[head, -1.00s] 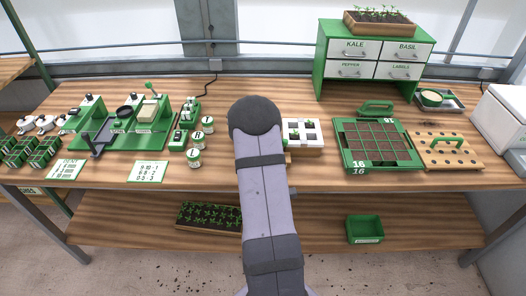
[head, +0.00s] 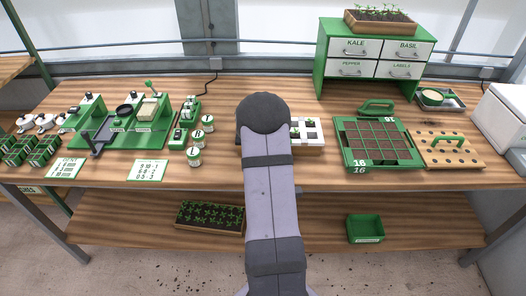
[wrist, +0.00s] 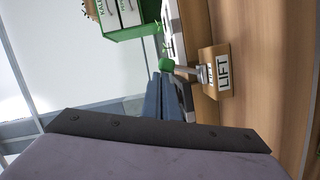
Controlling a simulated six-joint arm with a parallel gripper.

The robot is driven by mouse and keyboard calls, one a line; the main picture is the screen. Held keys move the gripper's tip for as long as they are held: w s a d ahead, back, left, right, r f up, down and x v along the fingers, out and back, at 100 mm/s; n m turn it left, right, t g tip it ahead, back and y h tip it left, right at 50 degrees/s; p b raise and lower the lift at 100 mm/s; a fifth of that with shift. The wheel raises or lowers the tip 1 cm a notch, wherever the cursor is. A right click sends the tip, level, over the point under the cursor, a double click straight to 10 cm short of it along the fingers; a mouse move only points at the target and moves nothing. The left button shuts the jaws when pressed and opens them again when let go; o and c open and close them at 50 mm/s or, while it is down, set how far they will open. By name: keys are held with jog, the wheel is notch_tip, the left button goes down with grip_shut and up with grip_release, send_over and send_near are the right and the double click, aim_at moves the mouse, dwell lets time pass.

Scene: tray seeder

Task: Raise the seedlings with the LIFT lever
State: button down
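In the wrist view, a wooden box carries a white LIFT label (wrist: 223,73). The LIFT lever, a pale rod with a round green knob (wrist: 166,65), sticks out from the box toward the left. My gripper (wrist: 168,82) has blue-grey fingers close to the knob; whether they touch it, and how far apart they are, I cannot tell. In the head view, a white seedling tray (head: 312,139) with dark square cells shows just right of my arm. My arm hides its left part, the lever and my gripper.
A green drawer cabinet (head: 325,76) stands at the back right.

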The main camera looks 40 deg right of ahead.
jog(key=w+a+r, duration=0.1)
jog(key=w+a+r+p, duration=0.1)
jog(key=shift+w+a, duration=0.25)
jog(key=shift+w, duration=0.05)
jog(key=f+p+v, duration=0.1)
jog(key=p+v, duration=0.3)
jog(key=v, duration=0.6)
jog(key=shift+r, duration=0.4)
jog(key=shift+f, duration=0.1)
